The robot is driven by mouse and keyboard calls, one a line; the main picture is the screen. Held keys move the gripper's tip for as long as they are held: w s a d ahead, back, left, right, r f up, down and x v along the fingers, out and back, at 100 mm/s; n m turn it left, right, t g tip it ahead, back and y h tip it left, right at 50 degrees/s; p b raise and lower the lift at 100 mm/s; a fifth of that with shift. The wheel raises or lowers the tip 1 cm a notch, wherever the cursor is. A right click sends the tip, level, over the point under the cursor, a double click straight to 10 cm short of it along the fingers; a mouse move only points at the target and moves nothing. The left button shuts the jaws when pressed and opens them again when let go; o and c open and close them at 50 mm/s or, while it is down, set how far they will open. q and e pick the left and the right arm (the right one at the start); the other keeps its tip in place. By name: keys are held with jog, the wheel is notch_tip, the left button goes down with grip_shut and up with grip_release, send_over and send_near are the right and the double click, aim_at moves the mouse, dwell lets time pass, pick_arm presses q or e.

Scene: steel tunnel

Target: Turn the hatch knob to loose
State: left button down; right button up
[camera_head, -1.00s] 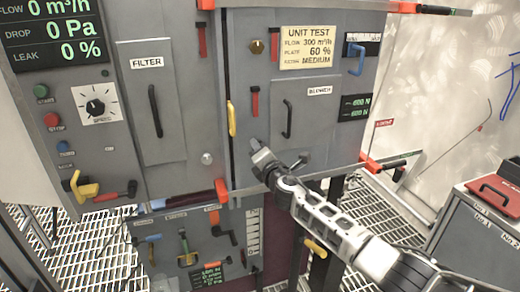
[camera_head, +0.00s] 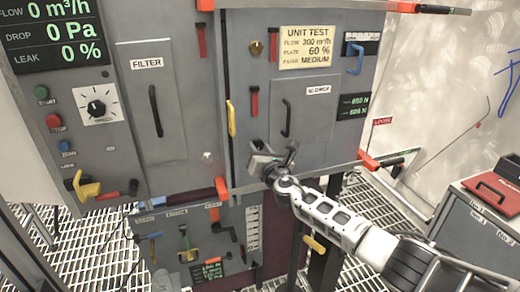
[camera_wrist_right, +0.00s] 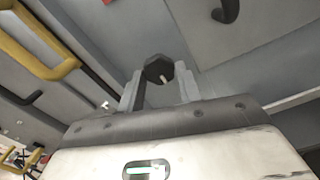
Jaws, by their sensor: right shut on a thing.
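In the wrist view a dark faceted knob (camera_wrist_right: 158,70) with a light mark on its face sits between the two fingertips of my right gripper (camera_wrist_right: 158,88). The fingers are shut on its sides, against the grey panel. In the head view my right gripper (camera_head: 262,158) is at the lower left of the blower hatch (camera_head: 310,105), and it hides the knob there. My left gripper is not in view.
A yellow handle (camera_head: 232,118) and a red handle (camera_head: 254,101) are close above the gripper. A black handle (camera_head: 286,118) is on the hatch. An orange-ended bar (camera_head: 222,188) runs below. A grey case (camera_head: 485,210) stands at right.

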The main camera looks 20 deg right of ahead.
jog(key=shift+f, duration=0.1)
dwell(0.3)
jog(key=o, duration=1)
jog(key=shift+s, duration=0.15)
jog(key=shift+s+p, duration=0.3)
jog(key=s, duration=0.5)
jog(key=s+p, duration=0.1)
jog(key=s, duration=0.4)
jog(key=s+p, duration=0.1)
jog(key=s, duration=0.4)
jog(key=shift+d, duration=0.25)
jog(key=s+a+f+m+g+y, duration=0.1)
jog(key=s+a+f+m+g, duration=0.1)
jog(key=s+f+m, duration=0.3)
jog(key=s+a+f+m+g, duration=0.2)
jog(key=s+f+m, duration=0.3)
jog(key=s+m, duration=0.7)
jog(key=s+a+f+m+g+y, duration=0.1)
jog(key=s+f+m, duration=0.4)
jog(key=m, duration=0.8)
jog(key=shift+s+a+f+g+y, duration=0.1)
jog(key=shift+s+a+g, duration=0.2)
jog(key=shift+s+g, duration=0.2)
jog(key=shift+s+a+g+y, duration=0.1)
jog(key=shift+s+a+g, duration=0.25)
jog(key=shift+s, duration=0.3)
jog(key=shift+s+a+f+g+y, duration=0.1)
jog(key=shift+s+a+g, duration=0.15)
jog(key=shift+s+g, duration=0.25)
